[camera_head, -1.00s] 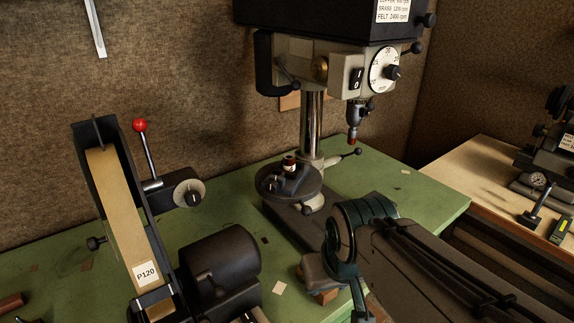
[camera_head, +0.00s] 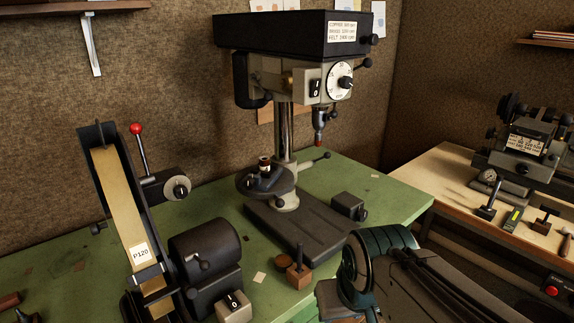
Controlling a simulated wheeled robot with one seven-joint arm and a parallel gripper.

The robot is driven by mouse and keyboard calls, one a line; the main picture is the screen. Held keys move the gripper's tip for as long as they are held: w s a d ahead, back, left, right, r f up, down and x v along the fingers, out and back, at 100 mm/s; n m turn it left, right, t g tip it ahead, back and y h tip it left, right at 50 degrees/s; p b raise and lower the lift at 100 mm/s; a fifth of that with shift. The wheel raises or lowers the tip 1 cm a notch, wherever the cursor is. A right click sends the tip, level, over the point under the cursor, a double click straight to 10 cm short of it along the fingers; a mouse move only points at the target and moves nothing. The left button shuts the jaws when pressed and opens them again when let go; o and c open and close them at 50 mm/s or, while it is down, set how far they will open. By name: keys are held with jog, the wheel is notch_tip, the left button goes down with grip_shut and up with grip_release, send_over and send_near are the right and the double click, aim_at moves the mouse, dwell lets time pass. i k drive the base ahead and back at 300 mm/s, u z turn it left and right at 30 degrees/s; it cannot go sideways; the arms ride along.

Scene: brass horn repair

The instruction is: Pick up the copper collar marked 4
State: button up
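I cannot make out a copper collar marked 4, and no 4 can be read on any part. A small reddish-brown and pale piece (camera_head: 264,163) stands in a dark fixture on the round table (camera_head: 285,179) of the drill press. It is too small to identify.
The drill press (camera_head: 285,125) stands on the green bench (camera_head: 395,195). A belt sander (camera_head: 122,205) marked P120 and its dark motor (camera_head: 205,248) stand at left. A small wooden block (camera_head: 298,277) with a peg sits at the front edge. Another machine (camera_head: 525,145) is at right.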

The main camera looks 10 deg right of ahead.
aim_at(264, 161)
jog(key=z, duration=1.5)
jog(key=i, duration=1.15)
jog(key=u, duration=2.45)
